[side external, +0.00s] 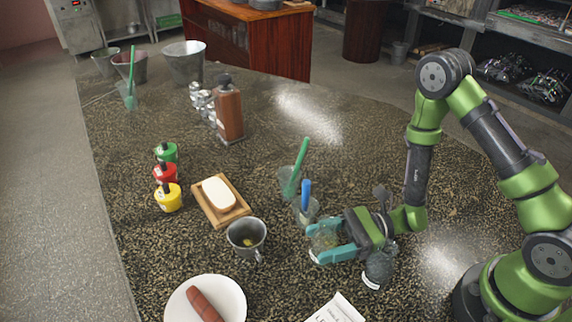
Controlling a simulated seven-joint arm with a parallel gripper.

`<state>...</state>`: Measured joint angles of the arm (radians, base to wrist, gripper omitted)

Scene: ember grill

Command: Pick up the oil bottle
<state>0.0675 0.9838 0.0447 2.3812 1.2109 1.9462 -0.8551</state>
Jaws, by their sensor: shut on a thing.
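My gripper (326,243) is low over the speckled counter, right of the metal cup. Its teal fingers are shut on a small see-through vessel (325,237) with a yellowish tint, which looks like the oil bottle. The fingers hide part of it, and I cannot tell whether its base touches the counter.
A glass with a blue handle (306,207) and one with a green handle (295,180) stand close behind my gripper. A metal cup (246,238), a butter board (221,201) and a sausage plate (206,300) lie left. A dark rounded object (379,268) is close by. A brown pump bottle (228,112) stands farther back.

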